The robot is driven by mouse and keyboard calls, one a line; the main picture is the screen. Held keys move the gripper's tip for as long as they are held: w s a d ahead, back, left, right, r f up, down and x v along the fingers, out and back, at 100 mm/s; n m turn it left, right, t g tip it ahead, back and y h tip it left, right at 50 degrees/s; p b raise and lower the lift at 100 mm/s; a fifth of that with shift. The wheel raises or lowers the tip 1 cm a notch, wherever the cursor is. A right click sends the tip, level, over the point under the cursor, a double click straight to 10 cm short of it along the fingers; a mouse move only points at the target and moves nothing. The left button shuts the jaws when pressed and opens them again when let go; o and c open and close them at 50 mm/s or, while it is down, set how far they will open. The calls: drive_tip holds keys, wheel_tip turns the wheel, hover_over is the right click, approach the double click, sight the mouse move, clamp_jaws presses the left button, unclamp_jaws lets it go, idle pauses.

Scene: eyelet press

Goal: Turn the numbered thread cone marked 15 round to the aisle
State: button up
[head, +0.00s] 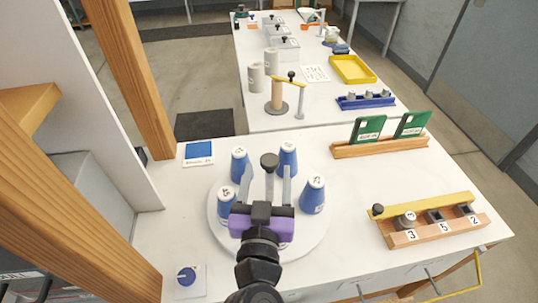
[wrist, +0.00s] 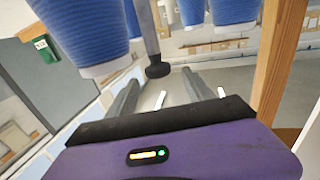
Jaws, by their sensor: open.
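Several blue thread cones with white tops stand in a ring on a round white turntable (head: 312,236): one at the back left (head: 240,167), one at the back right (head: 288,161), one at the right (head: 313,196) and one at the left (head: 227,204). Their numbers are too small to read surely, so I cannot tell which is 15.
A numbered wooden block (head: 400,241) with a yellow bar and a wooden stand (head: 385,147) with green cards lie to the right. A blue card (head: 199,151) and a dial plate (head: 190,290) lie left. A wooden upright (head: 128,75) stands at the left. A second table is behind.

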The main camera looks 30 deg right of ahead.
sight(271, 153)
drive_tip(key=shift+w+d, duration=0.4)
drive_tip(key=p+x, duration=0.2)
drive_tip(key=x, duration=0.4)
drive_tip(key=shift+w+d+f, duration=0.1)
drive_tip(key=shift+w+d, duration=0.1)
drive_tip(key=shift+w, duration=0.1)
clamp_jaws()
